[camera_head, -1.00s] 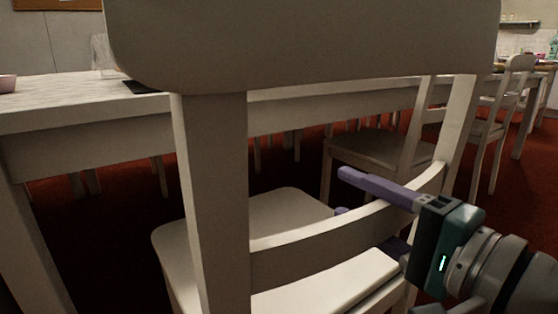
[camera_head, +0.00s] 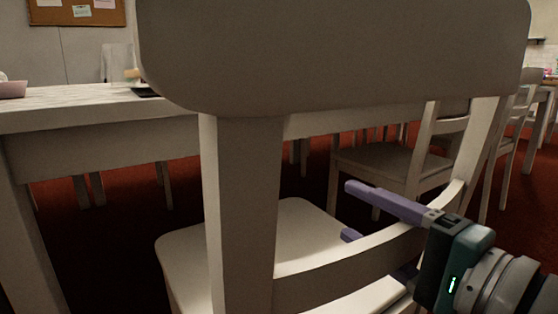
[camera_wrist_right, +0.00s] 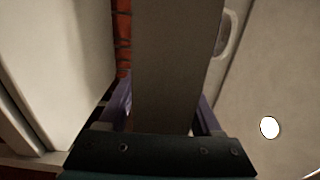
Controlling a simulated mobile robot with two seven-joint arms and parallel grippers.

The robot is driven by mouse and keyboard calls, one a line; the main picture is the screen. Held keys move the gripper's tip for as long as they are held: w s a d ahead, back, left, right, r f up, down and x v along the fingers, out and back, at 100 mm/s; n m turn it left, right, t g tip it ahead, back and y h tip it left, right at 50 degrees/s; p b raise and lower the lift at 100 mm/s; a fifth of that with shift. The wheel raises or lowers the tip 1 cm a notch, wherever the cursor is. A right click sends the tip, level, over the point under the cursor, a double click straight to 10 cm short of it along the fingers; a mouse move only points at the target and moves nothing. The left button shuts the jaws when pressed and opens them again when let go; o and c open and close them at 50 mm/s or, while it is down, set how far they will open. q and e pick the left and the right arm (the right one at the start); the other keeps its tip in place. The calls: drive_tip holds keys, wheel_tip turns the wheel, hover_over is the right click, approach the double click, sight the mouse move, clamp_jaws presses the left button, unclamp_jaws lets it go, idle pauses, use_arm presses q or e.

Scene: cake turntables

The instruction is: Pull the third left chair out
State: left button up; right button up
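A pale chair (camera_head: 330,55) stands close in front of me in the head view, its back toward me. Its seat (camera_head: 300,235) faces the long table (camera_head: 60,100). My right gripper (camera_head: 348,213) is at the middle back rail, near the right post. In the right wrist view the rail (camera_wrist_right: 165,75) runs between the fingers (camera_wrist_right: 163,110), close against both. The gripper looks shut on it. My left gripper is out of view.
Another chair (camera_head: 385,165) stands to the right of the near one, with more chairs and a table beyond it. A pink bowl (camera_head: 12,89) is on the table's left end. A cork board (camera_head: 75,12) hangs on the back wall.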

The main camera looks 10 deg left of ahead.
drive_tip(key=shift+o, duration=0.7)
drive_tip(key=shift+w+a, duration=0.1)
drive_tip(key=shift+a, duration=0.05)
drive_tip(key=shift+o, duration=0.6)
drive_tip(key=shift+d, duration=0.25)
